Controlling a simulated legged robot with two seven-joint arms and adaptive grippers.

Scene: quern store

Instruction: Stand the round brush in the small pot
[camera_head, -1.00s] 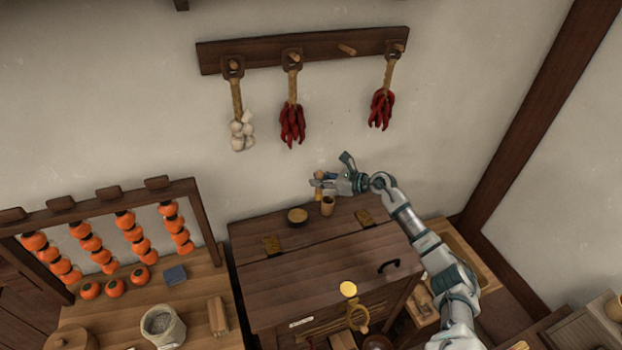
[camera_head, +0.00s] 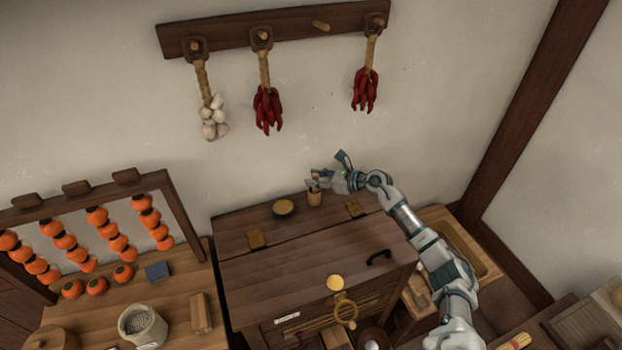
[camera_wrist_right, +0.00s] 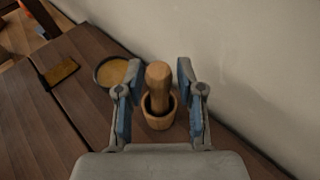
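The small pot (camera_head: 314,199) is a wooden cup at the back of the dark chest's top. It also shows in the wrist view (camera_wrist_right: 158,121). The round brush (camera_wrist_right: 158,78) shows as a thick, round-ended wooden handle. It stands roughly upright in the pot, its lower end hidden inside the rim. My right gripper (camera_wrist_right: 160,92) is open, its two blue-padded fingers on either side of the handle with a visible gap each side. In the head view the right gripper (camera_head: 322,181) is at the pot's top. My left gripper is out of view.
A shallow round bowl (camera_head: 284,207) stands just left of the pot. The wall is close behind. The chest top (camera_head: 300,245) is clear in front, with hinges and a dark handle. A persimmon rack (camera_head: 175,200) stands at left.

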